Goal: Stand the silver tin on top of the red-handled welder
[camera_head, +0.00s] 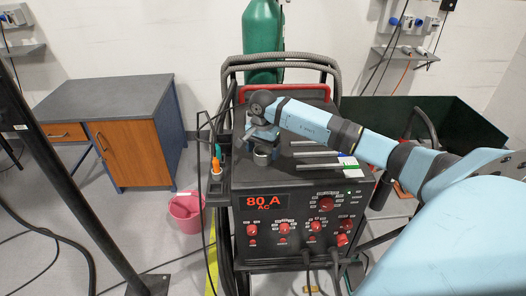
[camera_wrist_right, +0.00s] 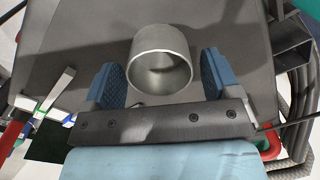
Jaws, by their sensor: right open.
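The silver tin (camera_head: 262,157) is a short, hollow grey cylinder on the dark flat top of the red-handled welder (camera_head: 300,185), near its front left part. It looks upright and also shows in the right wrist view (camera_wrist_right: 160,60). My right gripper (camera_head: 262,140) is over the welder top at the tin. Its two blue fingers are open, one on each side of the tin, with visible gaps. Whether the fingertips reach past the tin's wall is hard to tell. My left gripper is not in view.
Silver rods or tools (camera_head: 317,154) lie on the welder top, right of the tin. A green gas cylinder (camera_head: 262,40) stands behind. A grey-topped desk (camera_head: 105,95) and pink bucket (camera_head: 187,210) are left. Cables hang along the welder's left side.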

